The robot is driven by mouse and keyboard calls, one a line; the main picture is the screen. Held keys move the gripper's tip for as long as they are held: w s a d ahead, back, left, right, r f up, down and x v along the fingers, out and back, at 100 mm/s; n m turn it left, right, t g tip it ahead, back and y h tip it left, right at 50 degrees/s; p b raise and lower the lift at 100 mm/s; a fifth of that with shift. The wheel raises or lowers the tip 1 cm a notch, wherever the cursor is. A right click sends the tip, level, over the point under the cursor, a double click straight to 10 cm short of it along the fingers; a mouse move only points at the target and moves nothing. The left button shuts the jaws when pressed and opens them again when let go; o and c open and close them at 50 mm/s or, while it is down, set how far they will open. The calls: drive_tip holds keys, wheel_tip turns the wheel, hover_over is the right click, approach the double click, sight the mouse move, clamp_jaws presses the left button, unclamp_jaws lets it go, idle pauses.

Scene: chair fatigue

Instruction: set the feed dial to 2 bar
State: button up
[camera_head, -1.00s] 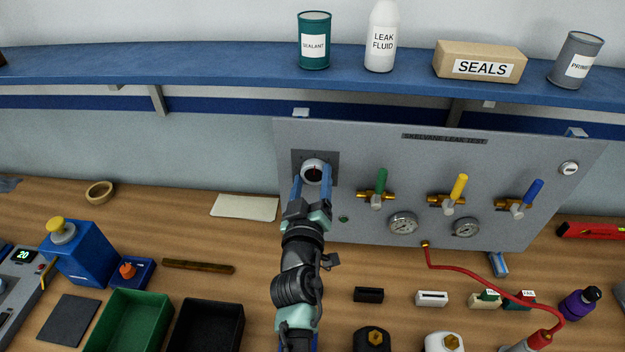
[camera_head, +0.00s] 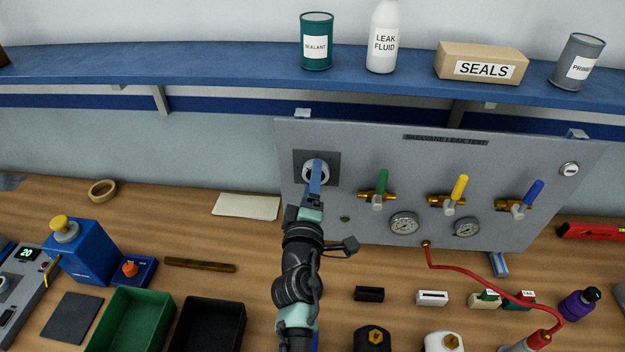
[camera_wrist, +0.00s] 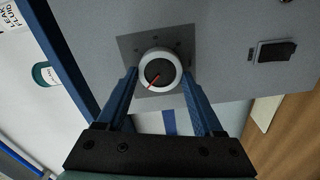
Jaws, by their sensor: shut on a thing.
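The feed dial (camera_head: 316,172) is a round knob with a white rim and dark face on a dark square plate, at the upper left of the grey leak test panel (camera_head: 380,150). In the wrist view the dial (camera_wrist: 159,71) shows a red pointer line slanting to the lower left; the scale marks are too small to read. My gripper (camera_head: 316,180) is at the dial, and its blue fingers (camera_wrist: 160,82) stand on either side of the rim, shut on it. In the head view the fingers overlap and hide part of the dial.
Green, yellow and blue valve levers (camera_head: 459,188) stand right of the dial, with two gauges (camera_head: 404,223) below. A dark rocker switch (camera_wrist: 277,51) shows in the wrist view. A blue shelf (camera_head: 200,66) with containers runs above. A red hose (camera_head: 470,280) hangs from the panel.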

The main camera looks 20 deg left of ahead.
drive_tip(key=shift+n, duration=0.3)
drive_tip(key=o, duration=1.4)
drive_tip(key=shift+s, duration=0.1)
drive_tip(key=p+v, duration=0.4)
drive_tip(key=v, duration=0.8)
drive_tip(key=shift+s+d, duration=0.15)
drive_tip(key=shift+s, duration=0.25)
